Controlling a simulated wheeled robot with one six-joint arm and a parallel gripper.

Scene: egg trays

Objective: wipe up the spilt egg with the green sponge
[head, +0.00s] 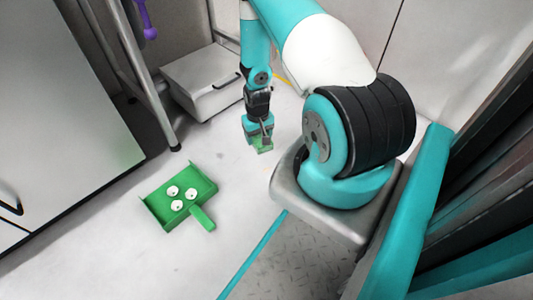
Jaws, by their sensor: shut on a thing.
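My gripper (262,140) points down over the pale floor, right of the picture's centre-left. I cannot tell whether the sponge touches the floor. I cannot make out the spilt egg; it may be hidden by the sponge or arm, or too faint to see.
A green dustpan-like tray (153,212) with a short handle (203,219) lies on the floor, holding three white round pieces. A white box (198,80) stands behind, beside a grey metal frame (155,105). A large grey cabinet (60,110) fills the left. Floor around the sponge looks clear.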

